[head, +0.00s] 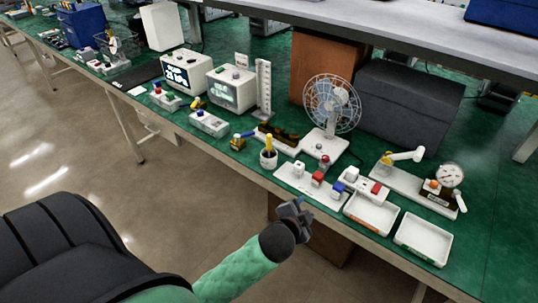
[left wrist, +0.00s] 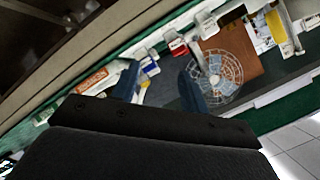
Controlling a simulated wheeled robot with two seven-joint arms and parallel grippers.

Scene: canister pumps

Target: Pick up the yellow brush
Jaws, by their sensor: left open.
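The yellow brush (head: 268,143) stands upright in a small white cup (head: 268,159) near the front edge of the green bench; its lower end is hidden in the cup. A yellow upright piece, seemingly the same brush, shows in the left wrist view (left wrist: 275,27) at the upper right. My left gripper (head: 296,207) is open and empty, in front of the bench edge, nearer to me and to the right of the cup. In the left wrist view its two dark fingers (left wrist: 163,92) stand apart with nothing between them. My right gripper is not in view.
A white board with red and white blocks (head: 311,186) lies right of the cup, with two white trays (head: 422,239) further right. A fan (head: 331,105) stands behind. A gauge (head: 449,175) stands at the right. Boxes with screens (head: 232,89) stand to the left.

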